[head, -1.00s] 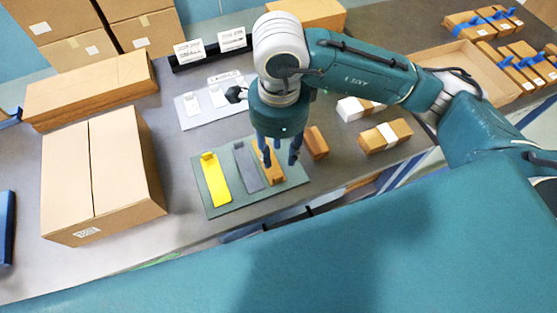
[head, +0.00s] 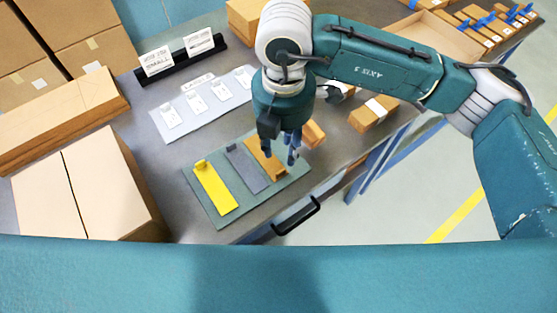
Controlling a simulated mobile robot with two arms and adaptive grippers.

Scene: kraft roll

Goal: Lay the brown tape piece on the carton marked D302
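The brown tape piece (head: 262,158) lies on a green-grey mat (head: 225,216), right of a grey piece (head: 247,169) and a yellow piece (head: 216,189). My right gripper (head: 281,153) points down over the brown piece's upper right part, its fingers apart. The gripper hides part of that piece, and I cannot tell whether the fingers touch it. A large closed carton (head: 88,180) stands at the left of the table, partly cut off by my teal body at the bottom. No D302 marking can be read. My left gripper is not in view.
A pale label sheet (head: 174,136) lies behind the mat, with a black sign holder (head: 181,66) beyond it. A long flat carton (head: 60,120) and stacked boxes fill the left back. Small brown boxes (head: 372,114) stand right of my gripper. The table's front edge is close to the mat.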

